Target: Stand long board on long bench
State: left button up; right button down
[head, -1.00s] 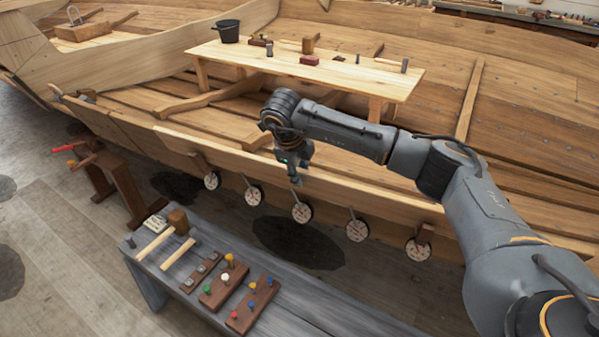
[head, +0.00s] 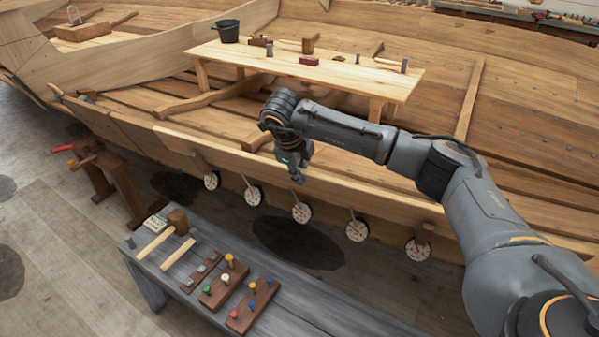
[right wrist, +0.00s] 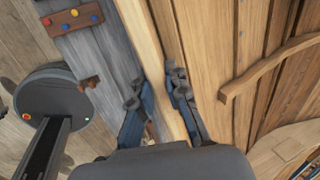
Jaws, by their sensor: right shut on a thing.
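A long pale board (head: 345,187) runs along the upper outside of the wooden hull. It also shows as a pale strip in the right wrist view (right wrist: 143,30). My right gripper (head: 297,179) is at the edge of this board, pointing down. In the right wrist view its two fingers (right wrist: 158,88) stand on either side of the board and are shut on it; the exact contact is hard to see. A long grey bench (head: 325,315) stands in front of the hull, apart from the gripper. My left gripper is out of view.
The grey bench carries a mallet (head: 177,219) and peg boards (head: 253,303) at its left part; its right part looks bare. Several round-ended clamps (head: 301,212) line the hull below the board. A wooden table (head: 330,72) with tools stands inside the hull.

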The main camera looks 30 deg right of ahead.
jog(key=shift+w+a+r+p, duration=0.1)
jog(key=shift+r+p, duration=0.25)
jog(key=shift+r, duration=0.2)
jog(key=p+v, duration=0.4)
jog(key=v, duration=0.4)
jog(key=shift+r+p, duration=0.3)
dwell(0.5)
jog(key=shift+a, duration=0.15)
jog(key=s+a+f+b, duration=0.2)
jog(key=s+a+f, duration=0.1)
jog(key=s+a, duration=0.2)
jog(key=shift+s+a, duration=0.2)
jog(key=shift+a, duration=0.7)
jog(key=shift+f, duration=0.15)
dwell(0.4)
